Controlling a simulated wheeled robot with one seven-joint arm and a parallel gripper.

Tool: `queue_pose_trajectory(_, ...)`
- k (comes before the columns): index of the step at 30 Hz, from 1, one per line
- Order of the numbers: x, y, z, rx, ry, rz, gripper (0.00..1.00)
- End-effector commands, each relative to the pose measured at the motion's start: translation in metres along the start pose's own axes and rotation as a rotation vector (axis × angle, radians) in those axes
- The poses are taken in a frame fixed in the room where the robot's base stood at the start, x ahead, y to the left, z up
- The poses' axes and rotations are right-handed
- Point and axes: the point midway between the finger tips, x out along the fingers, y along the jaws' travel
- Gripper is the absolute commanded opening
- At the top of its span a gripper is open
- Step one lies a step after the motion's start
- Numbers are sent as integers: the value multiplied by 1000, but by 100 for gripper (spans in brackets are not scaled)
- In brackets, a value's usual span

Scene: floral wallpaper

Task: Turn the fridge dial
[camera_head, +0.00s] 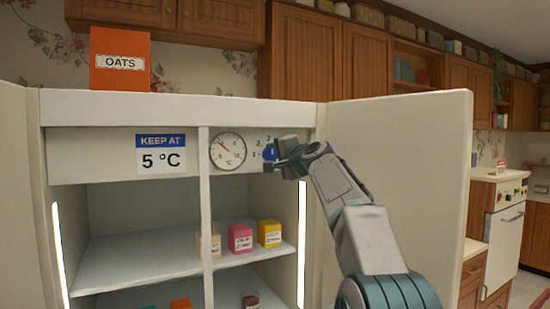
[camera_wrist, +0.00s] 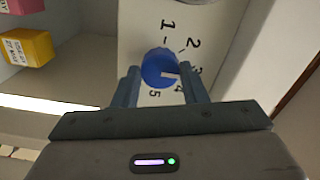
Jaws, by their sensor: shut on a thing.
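In the wrist view the pointer lies toward the 4, among printed numbers on the pale panel. In the head view the dial (camera_head: 269,153) is partly hidden by my gripper (camera_head: 282,160). In the wrist view my gripper (camera_wrist: 162,82) has one finger on each side of the dial, shut on it. A round thermometer gauge (camera_head: 228,151) is on the panel left of the dial. Left of it, a sign (camera_head: 161,154) reads "KEEP AT 5 °C".
The fridge stands open, with its right door (camera_head: 400,180) beside my arm and its left door at the left edge. Yellow (camera_head: 270,233) and pink (camera_head: 240,238) boxes sit on the shelf below. An orange oats box (camera_head: 120,60) stands on top.

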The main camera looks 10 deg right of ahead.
Motion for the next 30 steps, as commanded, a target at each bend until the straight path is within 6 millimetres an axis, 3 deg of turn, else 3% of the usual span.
queue_pose_trajectory(8, 0, 1, 1, 0, -3, 2, 16)
queue_pose_trajectory(9, 0, 1, 1, 1, -3, 2, 44)
queue_pose_trajectory(11, 0, 1, 1, 1, -2, 2, 60)
queue_pose_trajectory(23, -6, 2, 0, 1, 0, 1, 60)
queue_pose_trajectory(30, -43, 4, 0, -2, 3, 0, 60)
